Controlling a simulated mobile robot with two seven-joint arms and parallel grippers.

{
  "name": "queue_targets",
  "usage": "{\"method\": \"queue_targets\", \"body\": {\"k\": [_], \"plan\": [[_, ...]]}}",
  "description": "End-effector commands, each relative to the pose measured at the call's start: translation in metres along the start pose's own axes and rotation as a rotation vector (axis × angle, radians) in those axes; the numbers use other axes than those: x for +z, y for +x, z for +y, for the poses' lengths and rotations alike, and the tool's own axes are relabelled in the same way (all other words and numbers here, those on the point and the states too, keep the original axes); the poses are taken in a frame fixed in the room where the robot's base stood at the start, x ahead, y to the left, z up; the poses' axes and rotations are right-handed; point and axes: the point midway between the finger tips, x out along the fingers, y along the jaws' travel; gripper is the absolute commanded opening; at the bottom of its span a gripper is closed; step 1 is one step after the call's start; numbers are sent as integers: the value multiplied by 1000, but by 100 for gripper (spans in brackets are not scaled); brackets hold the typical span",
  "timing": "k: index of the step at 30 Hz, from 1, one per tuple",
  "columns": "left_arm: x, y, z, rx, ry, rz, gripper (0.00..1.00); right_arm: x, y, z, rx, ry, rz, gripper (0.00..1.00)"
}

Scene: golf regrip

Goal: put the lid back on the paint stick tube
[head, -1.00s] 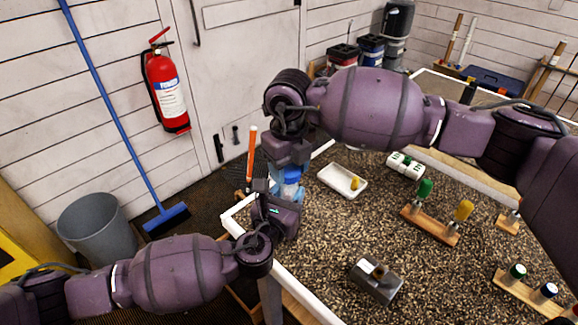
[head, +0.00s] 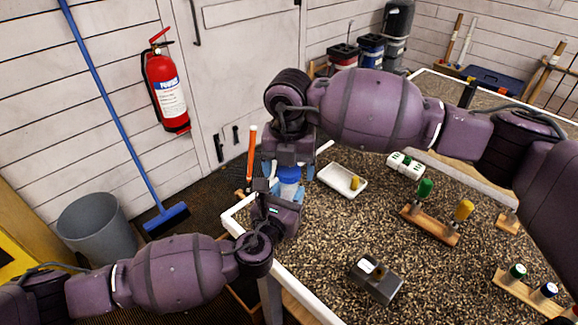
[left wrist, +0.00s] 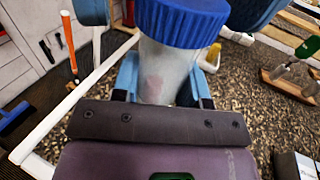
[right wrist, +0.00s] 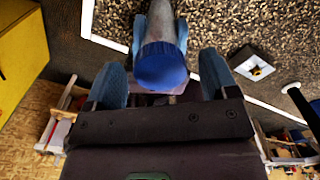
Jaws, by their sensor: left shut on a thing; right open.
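The paint stick tube (left wrist: 158,75) is pale grey with a faint reddish mark. My left gripper (left wrist: 166,82) is shut on its body and holds it at the table's left corner. The ribbed blue lid (left wrist: 182,20) sits on the tube's end; I cannot tell if it is fully tight. The lid also shows in the head view (head: 289,174) and the right wrist view (right wrist: 162,66). My right gripper (right wrist: 163,78) is open, with one finger on each side of the lid and visible gaps to it. Most of the tube is hidden in the head view.
A white tray (head: 330,180) with a small yellow piece lies behind on the speckled table. A grey block (head: 376,281) stands nearer. Wooden racks (head: 430,226) hold green- and yellow-topped items at the right. The table's white edge (head: 300,292) runs beside my left gripper.

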Motion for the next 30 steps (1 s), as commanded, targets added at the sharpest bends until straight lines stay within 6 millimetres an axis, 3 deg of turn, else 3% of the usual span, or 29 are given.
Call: {"method": "queue_targets", "body": {"k": [10, 24, 30], "plan": [[0, 0, 0, 0, 0, 0, 0, 0, -12, 0, 0, -1, -1, 79], [0, 0, 0, 0, 0, 0, 0, 0, -96, 0, 1, -1, -3, 79], [0, 0, 0, 0, 0, 0, 0, 0, -116, 0, 1, 0, -1, 79]]}}
